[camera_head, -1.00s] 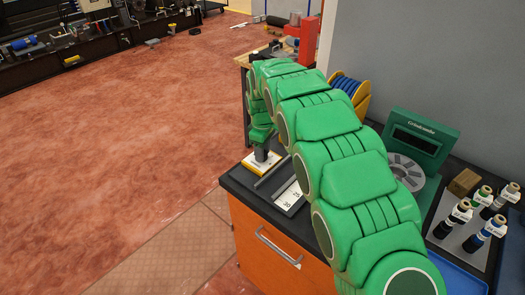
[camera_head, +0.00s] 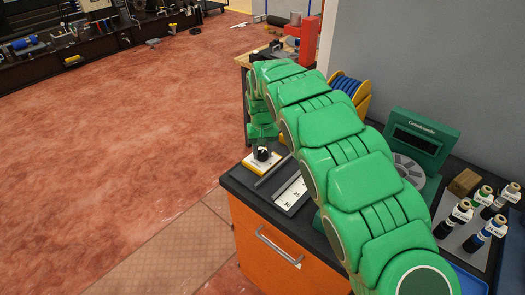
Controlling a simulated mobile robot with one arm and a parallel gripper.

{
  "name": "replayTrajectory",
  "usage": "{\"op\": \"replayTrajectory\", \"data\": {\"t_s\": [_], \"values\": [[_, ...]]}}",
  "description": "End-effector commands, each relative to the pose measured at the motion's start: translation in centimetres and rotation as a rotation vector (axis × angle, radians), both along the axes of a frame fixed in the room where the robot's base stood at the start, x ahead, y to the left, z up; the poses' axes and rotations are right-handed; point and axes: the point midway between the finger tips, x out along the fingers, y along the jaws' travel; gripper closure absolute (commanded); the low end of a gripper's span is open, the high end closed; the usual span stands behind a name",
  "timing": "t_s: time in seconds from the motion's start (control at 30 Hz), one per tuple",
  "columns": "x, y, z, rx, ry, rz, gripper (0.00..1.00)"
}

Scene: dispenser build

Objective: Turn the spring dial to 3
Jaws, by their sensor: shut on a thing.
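The spring dial (camera_head: 262,154) is a small black knob with a light mark on a white and yellow base (camera_head: 263,166). It sits at the far left corner of the black counter. My gripper (camera_head: 261,147) points down at the dial from above, below my green arm, and is shut on the knob. The fingers are small and partly hidden, so their exact grip is hard to see. I cannot read the dial's numbers or its setting.
A green machine (camera_head: 418,139) with a grey disc, a brown block (camera_head: 464,182) and several labelled bottles stand to the right. My arm crosses above the counter (camera_head: 241,182). Open floor lies left.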

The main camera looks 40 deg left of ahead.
Motion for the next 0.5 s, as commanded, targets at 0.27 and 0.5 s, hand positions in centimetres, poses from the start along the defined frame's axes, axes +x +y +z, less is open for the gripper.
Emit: {"op": "replayTrajectory", "data": {"t_s": [0.27, 0.5], "values": [[0.03, 0.05, 0.11, 0.001, -0.001, -0.26, 0.91], [-0.04, 0.12, 0.1, 0.001, -0.001, -0.478, 0.91]]}}
